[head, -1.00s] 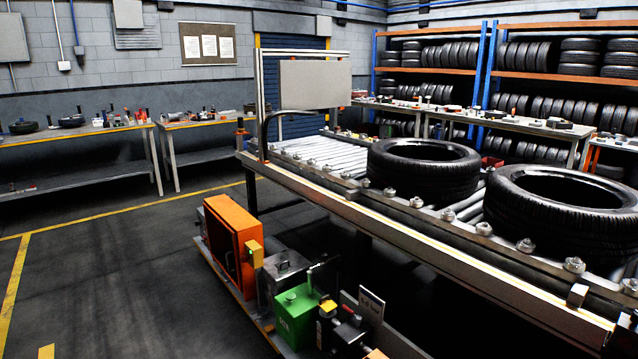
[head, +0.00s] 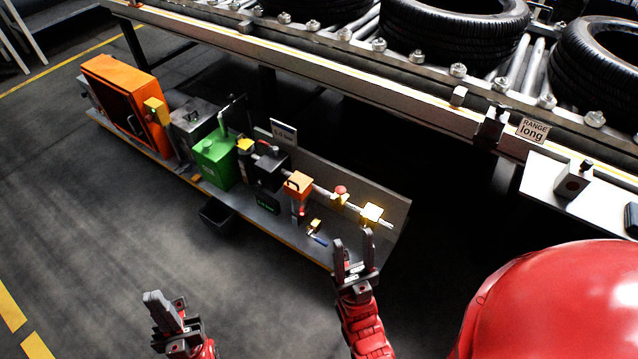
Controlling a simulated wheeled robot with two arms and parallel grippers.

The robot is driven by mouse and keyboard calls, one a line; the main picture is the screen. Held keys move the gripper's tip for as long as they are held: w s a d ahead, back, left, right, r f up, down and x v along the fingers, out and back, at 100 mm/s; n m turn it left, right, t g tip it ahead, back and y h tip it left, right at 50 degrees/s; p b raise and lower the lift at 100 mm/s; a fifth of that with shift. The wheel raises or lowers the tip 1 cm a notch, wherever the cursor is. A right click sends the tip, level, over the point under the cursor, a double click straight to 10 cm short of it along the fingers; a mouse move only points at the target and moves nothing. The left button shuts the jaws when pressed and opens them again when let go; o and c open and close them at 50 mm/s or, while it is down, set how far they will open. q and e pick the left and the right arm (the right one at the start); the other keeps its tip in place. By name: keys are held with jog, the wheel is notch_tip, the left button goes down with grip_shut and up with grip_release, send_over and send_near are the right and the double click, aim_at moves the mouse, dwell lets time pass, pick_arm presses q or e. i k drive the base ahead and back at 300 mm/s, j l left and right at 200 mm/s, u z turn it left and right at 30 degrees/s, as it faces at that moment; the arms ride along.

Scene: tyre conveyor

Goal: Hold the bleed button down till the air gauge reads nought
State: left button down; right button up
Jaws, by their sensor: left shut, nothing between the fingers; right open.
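A small red button (head: 340,189) sits on a yellow fitting on the pipe along the low shelf under the conveyor; it may be the bleed button. A small white sign (head: 284,134) stands behind the units; its lettering is too small to read surely. My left gripper (head: 156,299) is shut and empty over the floor at lower left, well away from the shelf units.
The shelf carries an orange cabinet (head: 122,103), a green box (head: 216,158), a black unit (head: 270,170) and an orange block (head: 298,184). A black bin (head: 217,213) stands before it. Tyres (head: 455,28) lie on the conveyor above. Floor at left is clear.

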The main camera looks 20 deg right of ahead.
aim_at(340, 190)
jog(key=i+l, duration=0.15)
jog(key=l, duration=0.15)
jog(key=i+l, duration=0.15)
jog(key=l, duration=0.2)
jog(key=i+l, duration=0.15)
jog(key=l, duration=0.15)
jog(key=i+l+u, duration=0.1)
jog(key=l, duration=0.25)
jog(key=i+l, duration=0.2)
jog(key=l, duration=0.15)
jog(key=i+l, duration=0.15)
jog(key=l, duration=0.15)
